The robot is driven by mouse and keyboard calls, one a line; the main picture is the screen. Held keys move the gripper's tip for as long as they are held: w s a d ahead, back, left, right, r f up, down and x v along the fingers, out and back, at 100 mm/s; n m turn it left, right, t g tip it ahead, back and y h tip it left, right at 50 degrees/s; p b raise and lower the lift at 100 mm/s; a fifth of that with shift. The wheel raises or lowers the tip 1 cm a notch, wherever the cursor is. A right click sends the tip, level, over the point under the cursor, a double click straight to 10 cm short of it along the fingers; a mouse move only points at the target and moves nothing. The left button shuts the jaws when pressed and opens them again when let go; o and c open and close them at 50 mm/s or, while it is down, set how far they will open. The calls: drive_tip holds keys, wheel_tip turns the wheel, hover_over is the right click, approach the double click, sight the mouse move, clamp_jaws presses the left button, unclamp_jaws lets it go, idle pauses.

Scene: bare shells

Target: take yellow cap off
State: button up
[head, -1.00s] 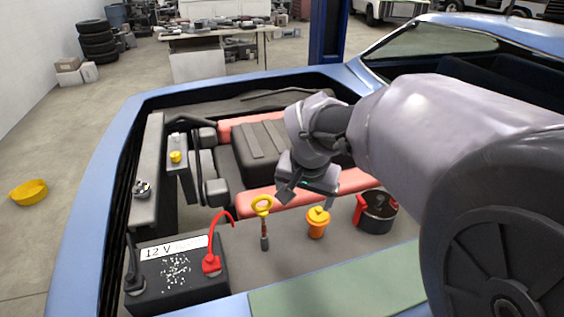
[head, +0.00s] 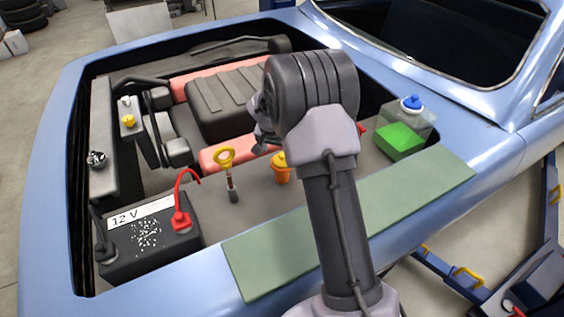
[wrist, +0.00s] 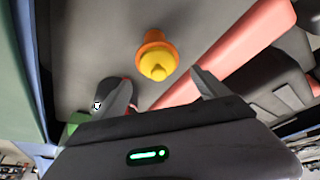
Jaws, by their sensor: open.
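A yellow cap (head: 279,159) sits on an upright orange neck (head: 282,176) in the engine bay, just left of my arm. In the wrist view, the yellow cap (wrist: 158,62) and the orange neck (wrist: 155,38) show ahead of my gripper (wrist: 160,76). My gripper is open and empty, with one finger to each side of the cap in that view. I see no contact with the cap. In the head view, my gripper is largely hidden behind my arm. A smaller yellow cap (head: 128,121) sits on the grey part at the left.
A yellow-ringed dipstick (head: 225,158) stands close left of the orange neck. A 12 V battery (head: 150,240) with a red cable is at front left. A green mat (head: 255,270) covers the car's near edge.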

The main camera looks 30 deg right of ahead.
sight(282, 156)
drive_tip(key=b+x, duration=0.1)
drive_tip(key=x, duration=0.3)
drive_tip(key=shift+d+f, duration=0.1)
drive_tip(key=shift+f, duration=0.3)
drive_tip(key=shift+s+r, duration=0.1)
drive_tip(key=shift+r, duration=0.05)
drive_tip(key=c, duration=1.4)
drive_tip(key=shift+r, duration=0.1)
